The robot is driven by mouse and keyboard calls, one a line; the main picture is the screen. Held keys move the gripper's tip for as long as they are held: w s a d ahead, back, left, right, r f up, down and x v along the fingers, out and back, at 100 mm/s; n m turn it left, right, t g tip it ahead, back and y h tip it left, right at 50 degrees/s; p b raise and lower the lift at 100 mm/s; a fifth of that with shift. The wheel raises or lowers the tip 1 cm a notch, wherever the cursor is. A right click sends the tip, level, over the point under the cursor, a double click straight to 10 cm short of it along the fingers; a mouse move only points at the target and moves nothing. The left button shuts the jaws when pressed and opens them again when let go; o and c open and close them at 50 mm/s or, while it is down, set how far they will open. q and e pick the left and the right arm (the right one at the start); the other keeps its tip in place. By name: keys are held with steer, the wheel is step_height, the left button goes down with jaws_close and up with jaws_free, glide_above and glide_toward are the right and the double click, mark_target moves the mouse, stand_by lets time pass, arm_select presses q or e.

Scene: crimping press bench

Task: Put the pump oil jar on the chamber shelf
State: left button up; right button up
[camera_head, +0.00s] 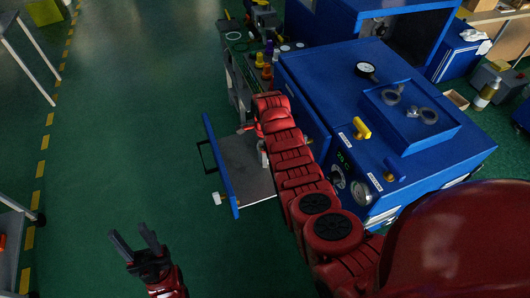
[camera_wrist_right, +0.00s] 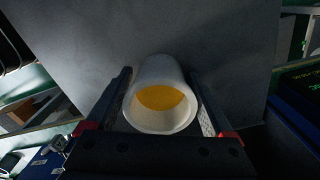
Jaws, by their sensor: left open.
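The pump oil jar (camera_wrist_right: 162,72) is a pale, round, open-mouthed jar with yellow-orange oil inside. In the right wrist view it sits between the two fingers of my right gripper (camera_wrist_right: 161,80), which lie close along both its sides. A plain grey surface lies behind it. In the head view my right arm reaches to the open bay left of the blue machine, over a grey shelf-like plate (camera_head: 252,180). The arm hides most of the gripper and jar there. My left gripper (camera_head: 134,244) is open and empty over the floor.
A blue door-like panel (camera_head: 222,165) with a black handle stands at the plate's left. Several small coloured items stand behind the bay. The green floor at left is mostly clear.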

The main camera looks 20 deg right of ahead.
steer(key=shift+o, duration=0.5)
steer(key=shift+r, duration=0.1)
steer(key=shift+r, duration=0.15)
step_height(320, 180, up, 6)
steer(key=shift+r+b, duration=0.2)
steer(key=shift+b, duration=0.75)
steer(key=shift+r+p, duration=1.35)
steer(key=shift+r, duration=1.35)
